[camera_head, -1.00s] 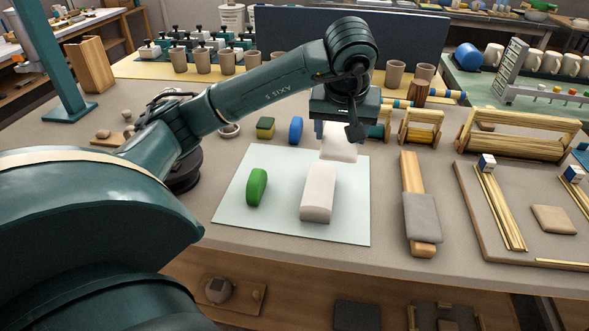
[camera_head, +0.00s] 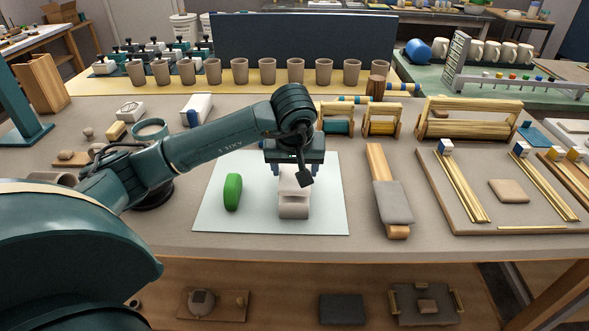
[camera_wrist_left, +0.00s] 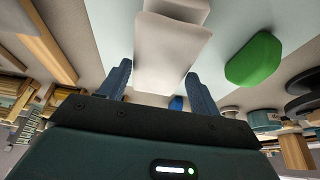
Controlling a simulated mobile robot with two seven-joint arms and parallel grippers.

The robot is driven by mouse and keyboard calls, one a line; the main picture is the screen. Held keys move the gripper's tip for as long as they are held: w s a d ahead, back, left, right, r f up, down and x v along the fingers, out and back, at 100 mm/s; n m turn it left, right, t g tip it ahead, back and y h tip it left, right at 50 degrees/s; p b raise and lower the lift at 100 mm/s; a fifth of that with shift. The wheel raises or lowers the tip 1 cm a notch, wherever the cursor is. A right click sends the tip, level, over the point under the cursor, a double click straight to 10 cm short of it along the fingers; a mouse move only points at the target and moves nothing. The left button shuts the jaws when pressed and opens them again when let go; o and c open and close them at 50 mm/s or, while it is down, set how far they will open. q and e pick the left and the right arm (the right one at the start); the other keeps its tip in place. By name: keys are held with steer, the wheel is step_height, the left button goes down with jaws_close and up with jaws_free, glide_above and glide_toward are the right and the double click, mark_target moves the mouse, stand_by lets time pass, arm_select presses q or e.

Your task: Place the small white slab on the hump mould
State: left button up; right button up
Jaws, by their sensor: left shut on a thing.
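The small white slab (camera_head: 295,186) is held by my left gripper (camera_head: 294,172), whose fingers are on its two sides. The slab is over the back part of the hump mould (camera_head: 293,211), a pale rounded block on the light sheet. The arm hides the slab's rear edge, and I cannot tell whether the slab rests on the mould or is just above it. In the left wrist view the slab (camera_wrist_left: 168,55) shows between the two blue fingers, with the mould (camera_wrist_left: 180,8) beyond it. My right gripper is not in view.
A green oval tool (camera_head: 233,192) lies left of the mould on the pale sheet (camera_head: 325,212). A wooden paddle with a grey block (camera_head: 392,201) lies to the right. A board with wooden strips (camera_head: 478,215) is farther right. Several cups stand behind.

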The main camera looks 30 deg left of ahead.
arm_select(q)
steer(key=shift+f, duration=0.5)
steer(key=shift+f, duration=0.1)
steer(key=o, duration=1.1)
